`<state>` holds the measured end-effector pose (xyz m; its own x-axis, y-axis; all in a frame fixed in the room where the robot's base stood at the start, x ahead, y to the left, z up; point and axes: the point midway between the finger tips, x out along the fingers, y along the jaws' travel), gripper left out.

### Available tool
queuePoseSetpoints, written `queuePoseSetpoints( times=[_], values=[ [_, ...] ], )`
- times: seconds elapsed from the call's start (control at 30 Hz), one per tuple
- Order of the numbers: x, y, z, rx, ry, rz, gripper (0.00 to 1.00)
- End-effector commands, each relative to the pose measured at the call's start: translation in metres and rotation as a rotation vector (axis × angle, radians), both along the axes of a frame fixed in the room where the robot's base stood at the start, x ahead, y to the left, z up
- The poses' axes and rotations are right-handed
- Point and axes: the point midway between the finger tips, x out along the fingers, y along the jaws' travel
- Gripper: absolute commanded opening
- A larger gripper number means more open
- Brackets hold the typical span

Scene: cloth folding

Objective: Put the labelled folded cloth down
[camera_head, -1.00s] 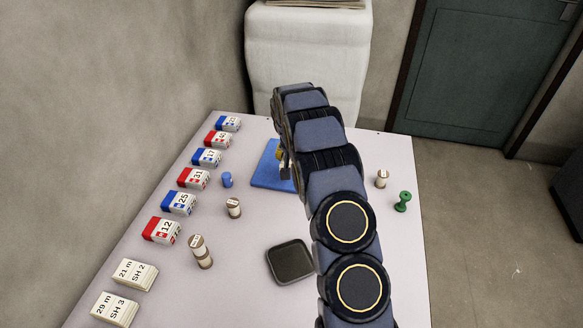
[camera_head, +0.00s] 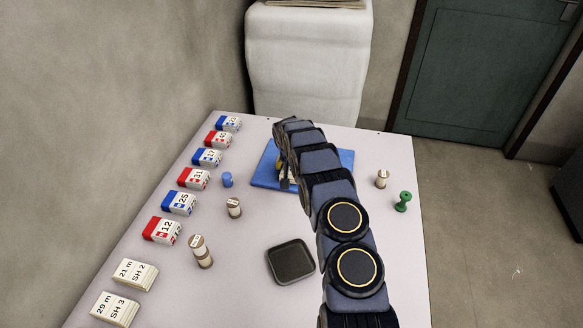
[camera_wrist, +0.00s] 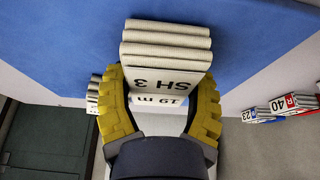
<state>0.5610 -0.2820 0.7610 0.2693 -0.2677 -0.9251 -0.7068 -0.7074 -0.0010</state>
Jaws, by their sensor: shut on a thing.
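My gripper (camera_wrist: 160,100) has yellow ridged fingers that press on both sides of a white folded cloth (camera_wrist: 166,55). Its label reads "SH 3" and "19 m". The cloth's layered folds show at its far side, with the blue mat (camera_wrist: 50,45) behind them. In the head view my gripper (camera_head: 283,168) is over the left part of the blue mat (camera_head: 338,158). My arm hides most of the gripper and the held cloth there. I cannot tell whether the cloth touches the mat.
Labelled folded packs in red, blue and white, such as one marked 12 (camera_head: 162,230), line the table's left edge.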

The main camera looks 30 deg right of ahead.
Motion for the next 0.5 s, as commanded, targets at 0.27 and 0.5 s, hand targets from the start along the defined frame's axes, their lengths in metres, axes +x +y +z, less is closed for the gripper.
queuePoseSetpoints(
  times=[0.27,0.5],
  values=[
    [0.0,0.0001,-0.0027,0.0,0.0,0.0,0.88],
    [-0.0001,0.0003,-0.0028,0.001,0.001,0.0,0.9]
  ],
)
